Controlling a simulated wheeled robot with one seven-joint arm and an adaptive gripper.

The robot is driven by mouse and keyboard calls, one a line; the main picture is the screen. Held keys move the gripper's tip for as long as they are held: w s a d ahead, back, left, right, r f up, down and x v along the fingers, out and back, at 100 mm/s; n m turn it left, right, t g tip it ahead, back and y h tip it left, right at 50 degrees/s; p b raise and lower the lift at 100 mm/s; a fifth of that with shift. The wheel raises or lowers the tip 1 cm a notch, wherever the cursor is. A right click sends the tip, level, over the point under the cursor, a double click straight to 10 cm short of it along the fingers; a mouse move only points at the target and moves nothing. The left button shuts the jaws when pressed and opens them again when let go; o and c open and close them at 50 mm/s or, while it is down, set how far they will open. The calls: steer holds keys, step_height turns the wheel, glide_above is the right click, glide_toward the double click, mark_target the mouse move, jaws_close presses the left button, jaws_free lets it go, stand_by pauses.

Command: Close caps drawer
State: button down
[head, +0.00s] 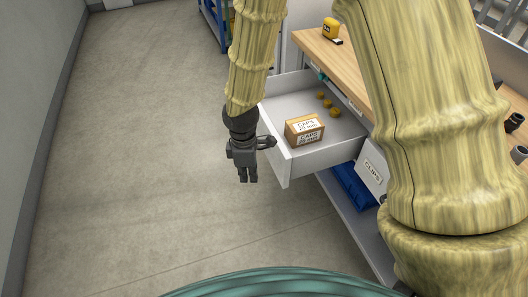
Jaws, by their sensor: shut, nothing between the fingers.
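The caps drawer (281,155) is pulled out from under the wooden workbench. It is a white drawer holding a small cardboard box (304,130) labelled CAPS and several small brown caps (328,103). The drawer's front panel faces left, with a dark handle (266,142) on it. My gripper (247,179) is shut and empty, pointing down just left of the drawer front. It is close to the handle; I cannot tell whether they touch.
The workbench top (350,66) holds a yellow tape measure (331,29). A closed drawer labelled CLIPS (372,174) is to the right, above a blue bin (350,188). A blue rack (213,22) stands at the back. The grey floor (140,150) on the left is clear.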

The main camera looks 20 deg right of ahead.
steer(key=w+r+n+h+b, duration=0.25)
steer(key=w+r+n, duration=0.25)
steer(key=r, duration=0.8)
steer(key=t+b, duration=0.1)
glide_toward(264, 148)
steer(key=s+f, duration=0.4)
steer(key=f, duration=0.1)
steer(key=shift+w+d+f, duration=0.1)
steer(key=shift+d, duration=0.35)
steer(key=shift+d, duration=0.1)
